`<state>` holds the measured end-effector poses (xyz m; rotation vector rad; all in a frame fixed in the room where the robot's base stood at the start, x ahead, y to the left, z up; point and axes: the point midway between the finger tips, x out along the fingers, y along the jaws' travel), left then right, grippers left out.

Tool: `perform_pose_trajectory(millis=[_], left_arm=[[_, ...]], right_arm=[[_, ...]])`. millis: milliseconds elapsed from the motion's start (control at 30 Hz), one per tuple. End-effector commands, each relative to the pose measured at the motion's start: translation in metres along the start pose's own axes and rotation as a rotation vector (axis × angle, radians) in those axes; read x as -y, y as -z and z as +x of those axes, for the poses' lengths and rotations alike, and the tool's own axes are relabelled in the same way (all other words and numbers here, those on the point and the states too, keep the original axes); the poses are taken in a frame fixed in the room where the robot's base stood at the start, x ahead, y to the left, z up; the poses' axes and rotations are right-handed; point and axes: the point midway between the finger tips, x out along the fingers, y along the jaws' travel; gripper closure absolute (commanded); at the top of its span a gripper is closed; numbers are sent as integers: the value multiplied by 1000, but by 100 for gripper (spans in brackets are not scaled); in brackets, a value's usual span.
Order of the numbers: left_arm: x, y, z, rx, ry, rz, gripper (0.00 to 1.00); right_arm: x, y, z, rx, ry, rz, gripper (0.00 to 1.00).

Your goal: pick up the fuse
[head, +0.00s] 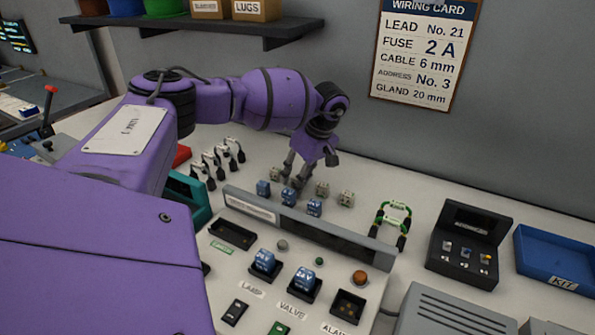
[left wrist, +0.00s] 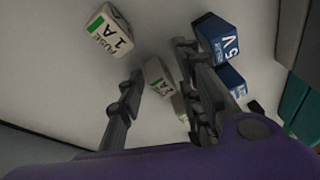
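In the left wrist view a white fuse with a green stripe marked 2 A (left wrist: 159,76) lies between my left fingers (left wrist: 158,62), which stand apart; I see no clear grip on it. Another white fuse marked 1 A (left wrist: 110,31) lies beyond the fingertips. In the head view my left gripper (head: 294,176) points down at the bench behind the panel. Small white blocks (head: 322,188) (head: 347,198) stand to its right, their labels too small to read; the gripper partly hides the row. My right gripper is not in view.
Blue blocks (head: 263,188) (head: 314,207) stand close in front of the white row, one beside my right-hand finger in the wrist view (left wrist: 216,40). The panel's raised back edge (head: 240,203) is nearby. A blue kit tray (head: 553,275) stands right. The wall card (head: 423,50) reads fuse 2 A.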

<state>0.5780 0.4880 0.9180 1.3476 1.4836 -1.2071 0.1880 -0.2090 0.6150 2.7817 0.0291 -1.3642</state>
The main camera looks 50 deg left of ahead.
Motion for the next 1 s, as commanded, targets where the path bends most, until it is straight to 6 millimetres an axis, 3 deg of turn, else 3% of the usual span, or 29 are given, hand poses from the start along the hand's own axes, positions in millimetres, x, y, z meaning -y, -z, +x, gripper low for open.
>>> perform_pose_trajectory(millis=[167,400,767,1000], left_arm=[[0,2,-4,0,-5,-2,69],[0,1,-4,0,-4,-1,100],[0,1,-5,0,-4,-1,100],[2,6,-23,0,-6,-1,100]], right_arm=[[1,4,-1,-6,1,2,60],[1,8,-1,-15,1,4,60],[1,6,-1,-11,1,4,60],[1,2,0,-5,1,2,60]])
